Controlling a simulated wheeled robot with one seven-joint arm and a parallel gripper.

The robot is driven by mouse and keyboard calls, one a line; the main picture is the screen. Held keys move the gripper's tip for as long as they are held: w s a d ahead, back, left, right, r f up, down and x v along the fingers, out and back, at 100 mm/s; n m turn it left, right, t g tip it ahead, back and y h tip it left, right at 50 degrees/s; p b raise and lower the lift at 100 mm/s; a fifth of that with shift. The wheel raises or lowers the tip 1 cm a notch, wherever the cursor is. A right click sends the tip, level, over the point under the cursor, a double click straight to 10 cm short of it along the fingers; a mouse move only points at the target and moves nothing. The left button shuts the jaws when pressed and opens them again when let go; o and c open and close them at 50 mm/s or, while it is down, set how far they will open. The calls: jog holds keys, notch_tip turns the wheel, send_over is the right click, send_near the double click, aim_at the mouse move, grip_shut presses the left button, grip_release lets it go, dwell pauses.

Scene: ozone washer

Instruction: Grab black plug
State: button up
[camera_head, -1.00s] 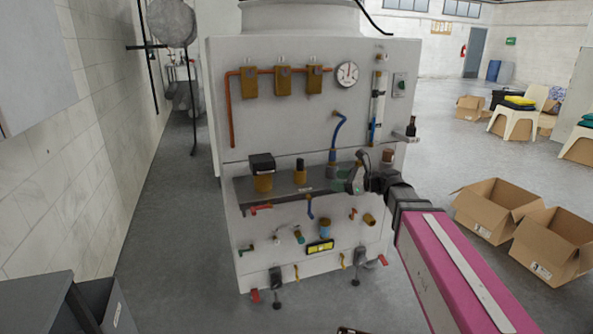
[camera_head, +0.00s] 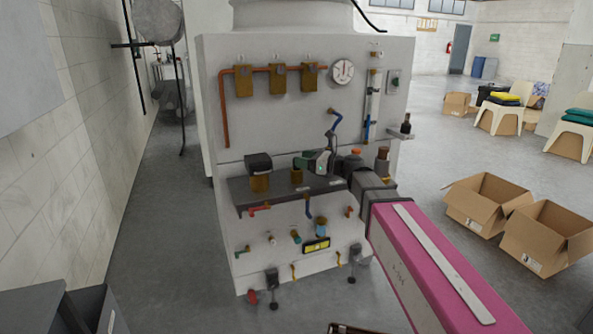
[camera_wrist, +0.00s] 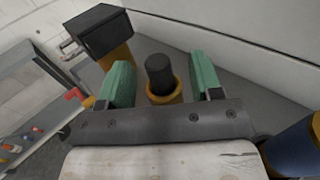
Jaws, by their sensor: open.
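The black plug (camera_wrist: 158,70) stands upright in a brass-coloured socket (camera_wrist: 165,94) on the grey shelf. In the wrist view it is between and ahead of the two green fingers of my gripper (camera_wrist: 158,84), with a gap on each side. My gripper is open and empty. In the head view my gripper (camera_head: 306,161) is at the shelf, over the brass socket (camera_head: 297,177).
A larger black block on a brass base (camera_head: 258,162) stands left of the plug; it also shows in the wrist view (camera_wrist: 97,32). The washer's panel (camera_head: 290,120) rises behind the shelf. A blue part (camera_wrist: 296,148) is at the wrist view's right. Cardboard boxes (camera_head: 548,235) lie right.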

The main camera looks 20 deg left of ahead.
jog(key=a, duration=0.4)
jog(key=shift+w+a+f, duration=0.15)
jog(key=shift+w+a, duration=0.1)
jog(key=shift+a, duration=0.15)
jog(key=c, duration=1)
